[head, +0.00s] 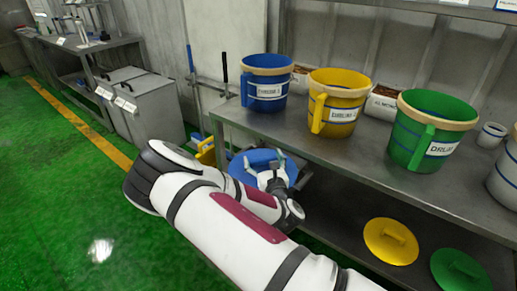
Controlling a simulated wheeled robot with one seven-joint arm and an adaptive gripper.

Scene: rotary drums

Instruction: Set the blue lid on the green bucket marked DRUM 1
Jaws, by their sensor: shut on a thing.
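The green bucket (408,136) with a tan rim stands open at the right of the steel bench top. Its white label starts with "DRUM"; I cannot read the number clearly. The blue lid (240,164) is in front of the bench edge, below the blue bucket and left of the green bucket. My gripper (274,171) is shut on the blue lid near its middle. The fingertips and the lid's handle are partly hidden by my gripper and arm. The lid is clear of the green bucket.
A blue bucket (267,91) and a yellow bucket (337,116) stand left of the green one, with bins behind. Yellow (386,247) and green (456,275) lids lie on the lower shelf. A grey cabinet (148,115) is at left; green floor is free there.

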